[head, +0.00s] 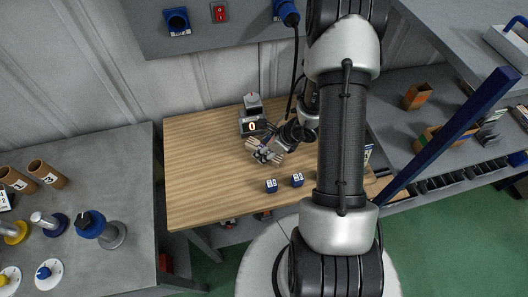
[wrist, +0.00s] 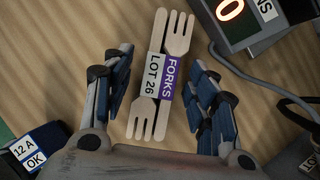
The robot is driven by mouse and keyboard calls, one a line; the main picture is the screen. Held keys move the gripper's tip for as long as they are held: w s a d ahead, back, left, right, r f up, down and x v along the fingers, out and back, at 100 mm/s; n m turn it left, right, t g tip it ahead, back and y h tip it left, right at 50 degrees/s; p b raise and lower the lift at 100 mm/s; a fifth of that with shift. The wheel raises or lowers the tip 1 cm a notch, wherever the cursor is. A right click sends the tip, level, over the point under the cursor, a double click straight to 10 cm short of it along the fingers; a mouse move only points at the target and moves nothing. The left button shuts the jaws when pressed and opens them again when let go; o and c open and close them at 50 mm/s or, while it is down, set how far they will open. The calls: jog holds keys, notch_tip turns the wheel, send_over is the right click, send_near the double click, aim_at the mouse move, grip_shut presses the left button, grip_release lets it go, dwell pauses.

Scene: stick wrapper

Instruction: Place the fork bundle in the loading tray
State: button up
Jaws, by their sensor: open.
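The fork bundle (wrist: 161,75) is a set of pale wooden forks in a band marked FORKS and LOT 26. In the wrist view it lies on the wooden table (wrist: 60,30), between the two fingers of my gripper (wrist: 158,95). My gripper is open, with a gap on each side of the bundle. In the head view my gripper (head: 264,152) is low over the middle of the table, and the bundle is mostly hidden there. I cannot make out a loading tray for certain.
A device with a lit 0 display (head: 252,124) stands just behind my gripper; it also shows in the wrist view (wrist: 235,15). Two small dark labelled blocks (head: 271,186) (head: 297,180) stand near the table's front. The table's left part is clear. A grey bench (head: 110,160) stands at the left.

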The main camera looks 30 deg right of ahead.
jog(key=shift+c, duration=0.5)
jog(key=c, duration=1.1)
jog(key=shift+r, duration=0.2)
